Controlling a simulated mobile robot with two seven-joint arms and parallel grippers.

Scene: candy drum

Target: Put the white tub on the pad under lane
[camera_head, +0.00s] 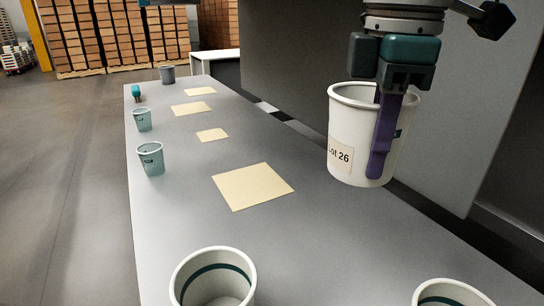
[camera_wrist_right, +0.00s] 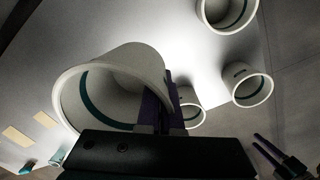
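My right gripper (camera_head: 382,175) is shut on the rim wall of a white tub (camera_head: 348,118) labelled "Lot 26". It holds the tub upright above the right side of the table, with a purple finger down the outside. The tub's mouth fills the left of the right wrist view (camera_wrist_right: 75,100). Cream pads lie flat on the table: a large near one (camera_head: 253,187), a middle one (camera_head: 212,135) and two farther ones (camera_head: 193,109) (camera_head: 201,91). No lane marking is readable. My left gripper appears only in the right wrist view (camera_wrist_right: 272,150), dark, with its fingers apart.
Two white tubs with dark green bands stand at the table's (camera_head: 185,205) near end, one left (camera_head: 213,285) and one right (camera_head: 452,295). The pads are bare.

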